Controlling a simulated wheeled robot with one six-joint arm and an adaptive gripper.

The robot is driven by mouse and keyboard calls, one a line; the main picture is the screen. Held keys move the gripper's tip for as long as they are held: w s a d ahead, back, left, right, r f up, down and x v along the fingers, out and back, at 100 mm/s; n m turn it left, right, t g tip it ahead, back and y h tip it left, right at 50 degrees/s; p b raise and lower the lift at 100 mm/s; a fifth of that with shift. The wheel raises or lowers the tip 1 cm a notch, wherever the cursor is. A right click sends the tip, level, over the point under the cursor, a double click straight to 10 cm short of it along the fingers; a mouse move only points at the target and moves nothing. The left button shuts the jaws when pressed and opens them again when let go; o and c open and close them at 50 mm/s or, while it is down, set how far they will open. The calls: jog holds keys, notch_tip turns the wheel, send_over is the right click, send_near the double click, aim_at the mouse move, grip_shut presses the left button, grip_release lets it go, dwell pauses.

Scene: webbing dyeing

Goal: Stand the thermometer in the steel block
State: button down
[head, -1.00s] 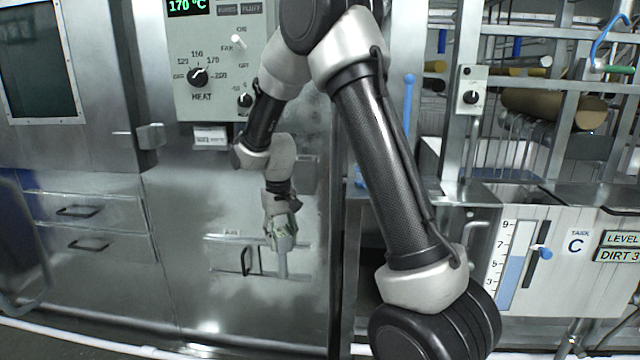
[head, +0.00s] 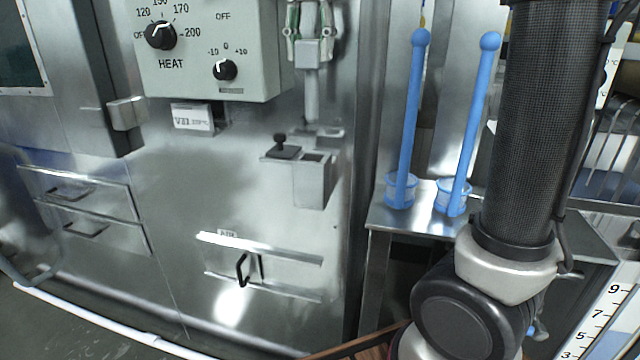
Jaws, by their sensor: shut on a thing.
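My gripper (head: 311,38) is at the top centre of the head view, partly cut off by the frame edge. It is shut on the thermometer (head: 312,95), whose grey square body is between the fingers and whose slim stem hangs down, about upright. The steel block (head: 313,184) is a small box on the front of the steel cabinet, below the stem. A dark opening shows in its top. The stem's lower end appears above and apart from the block; the exact depth between them is hard to tell.
A black knob (head: 281,147) on a small plate stands left of the block. The heat control panel (head: 205,55) is at upper left. Two blue ball-topped rods (head: 408,120) stand in blue cups on a steel shelf at right. Drawer handles (head: 241,270) are below.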

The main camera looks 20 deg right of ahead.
aim_at(313, 117)
jog(key=shift+w+d+f, duration=0.1)
jog(key=shift+d+f, duration=0.05)
jog(key=shift+f, duration=0.2)
notch_tip(313, 117, down, 17)
jog(key=shift+f, duration=0.15)
jog(key=c, duration=0.9)
grip_release()
jog(key=shift+f, duration=0.1)
jog(key=shift+o, duration=0.2)
notch_tip(313, 117, up, 12)
jog(key=shift+r, duration=0.2)
